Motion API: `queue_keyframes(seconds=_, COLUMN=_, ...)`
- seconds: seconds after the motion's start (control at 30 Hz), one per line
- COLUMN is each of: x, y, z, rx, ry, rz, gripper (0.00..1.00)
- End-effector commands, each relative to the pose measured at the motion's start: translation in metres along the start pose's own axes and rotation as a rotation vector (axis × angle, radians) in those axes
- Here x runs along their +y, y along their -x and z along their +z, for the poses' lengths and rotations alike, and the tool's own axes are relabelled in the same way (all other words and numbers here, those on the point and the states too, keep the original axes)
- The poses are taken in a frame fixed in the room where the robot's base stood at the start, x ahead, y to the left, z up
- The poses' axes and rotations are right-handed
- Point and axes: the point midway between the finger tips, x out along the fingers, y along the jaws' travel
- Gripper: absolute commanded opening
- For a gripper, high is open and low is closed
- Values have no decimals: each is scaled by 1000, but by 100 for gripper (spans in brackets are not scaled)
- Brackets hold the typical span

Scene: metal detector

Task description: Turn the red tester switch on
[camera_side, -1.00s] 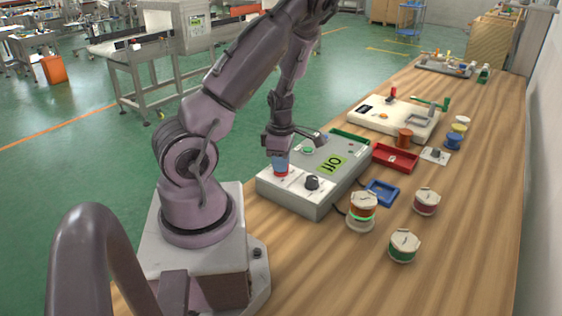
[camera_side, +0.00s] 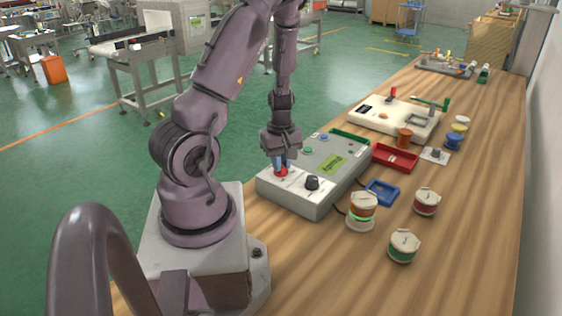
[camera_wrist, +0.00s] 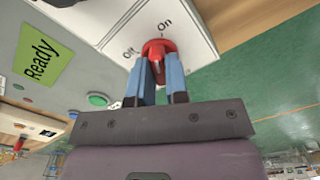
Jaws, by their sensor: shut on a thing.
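The red tester switch (camera_wrist: 158,46) sits on the white panel of the grey tester box, between the printed labels "Off" and "On" in the wrist view. It also shows in the side view (camera_side: 282,172) at the left end of the tester box (camera_side: 310,205). My gripper (camera_wrist: 160,75) is shut on the red switch, with its blue fingers on either side of it. In the side view my gripper (camera_side: 281,163) points down onto the switch. The tester's green display (camera_wrist: 41,61) reads "Ready". The fingers partly hide the switch.
A black knob (camera_side: 312,183) stands on the panel close to the right of the switch. A green button (camera_wrist: 97,100) is also on the box. A blue tray (camera_side: 382,193), a red tray (camera_side: 395,158) and several round spools stand to the right. The wooden table's front right is clear.

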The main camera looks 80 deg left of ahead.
Motion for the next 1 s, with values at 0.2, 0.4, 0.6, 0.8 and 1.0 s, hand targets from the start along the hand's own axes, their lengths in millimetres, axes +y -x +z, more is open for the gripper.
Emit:
queue_keyframes(seconds=0.2, x=0, y=1, z=-1, rx=1, ry=-146, rz=3, gripper=0)
queue_keyframes(seconds=0.4, x=0, y=1, z=-1, rx=1, ry=-233, rz=2, gripper=0)
queue_keyframes(seconds=0.6, x=0, y=1, z=-1, rx=1, ry=-274, rz=2, gripper=0)
queue_keyframes(seconds=0.8, x=0, y=1, z=0, rx=1, ry=-286, rz=1, gripper=0)
queue_keyframes(seconds=1.0, x=0, y=1, z=0, rx=1, ry=-287, rz=1, gripper=0)
